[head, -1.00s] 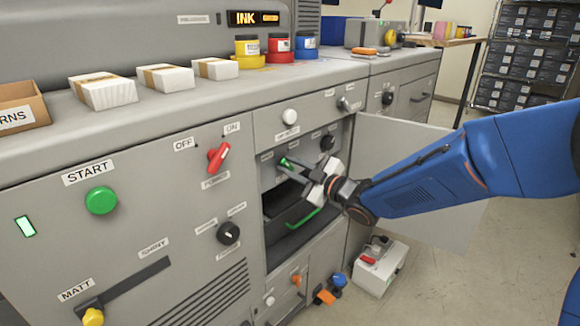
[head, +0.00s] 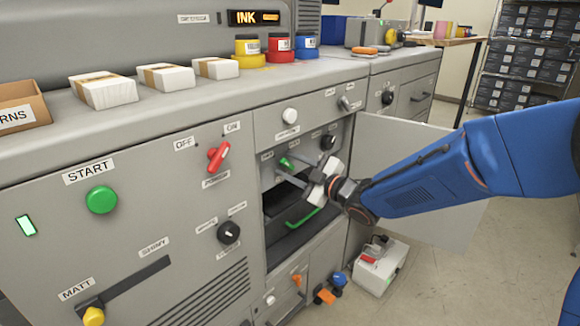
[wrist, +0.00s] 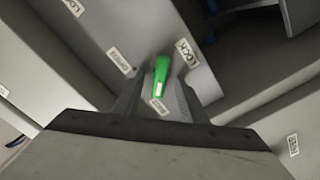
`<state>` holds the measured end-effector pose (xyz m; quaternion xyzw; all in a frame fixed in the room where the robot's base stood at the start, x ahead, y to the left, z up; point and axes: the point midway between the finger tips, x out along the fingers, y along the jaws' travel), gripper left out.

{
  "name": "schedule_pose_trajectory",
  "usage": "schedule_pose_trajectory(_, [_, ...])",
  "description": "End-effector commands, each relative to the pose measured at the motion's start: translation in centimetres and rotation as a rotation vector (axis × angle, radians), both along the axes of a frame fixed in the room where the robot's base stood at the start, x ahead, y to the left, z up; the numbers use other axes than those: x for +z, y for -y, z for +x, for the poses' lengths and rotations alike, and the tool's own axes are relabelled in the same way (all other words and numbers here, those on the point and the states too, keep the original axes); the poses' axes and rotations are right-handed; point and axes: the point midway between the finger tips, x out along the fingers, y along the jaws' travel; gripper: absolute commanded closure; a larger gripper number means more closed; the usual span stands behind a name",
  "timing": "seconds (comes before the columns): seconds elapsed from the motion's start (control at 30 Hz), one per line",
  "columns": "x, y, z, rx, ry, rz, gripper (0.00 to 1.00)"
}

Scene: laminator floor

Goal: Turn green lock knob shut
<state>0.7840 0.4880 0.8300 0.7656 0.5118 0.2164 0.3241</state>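The green lock knob (head: 286,162) is on the grey panel inside the open bay of the machine. In the wrist view the knob (wrist: 161,75) is a green handle with a white mark near its lower end. A LOCK label (wrist: 187,53) is at its upper right, with smaller labels to its left and below. My gripper (head: 308,174) is just right of the knob in the head view. In the wrist view its dark fingers (wrist: 160,90) are spread, one on each side of the knob, with no clear contact visible. The fingertips are partly hard to make out.
A black knob (head: 328,142) is on the same panel, to the right. A green bail handle (head: 302,218) is lower in the bay. The open door (head: 400,160) stands right of the bay, behind my arm. A grey box (head: 380,267) is on the floor.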

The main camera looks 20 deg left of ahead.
Motion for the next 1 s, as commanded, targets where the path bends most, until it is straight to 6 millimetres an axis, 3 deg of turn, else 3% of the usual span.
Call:
schedule_pose_trajectory(0.17, [0.0, 0.2, 0.0, 0.0, 0.0, 0.0, 0.62])
schedule_pose_trajectory(0.37, [0.1, 2.1, -0.8, -0.002, 0.0, 0.001, 0.62])
schedule_pose_trajectory(1.0, [0.0, 13.5, -5.5, -0.003, 0.0, 0.0, 0.62])
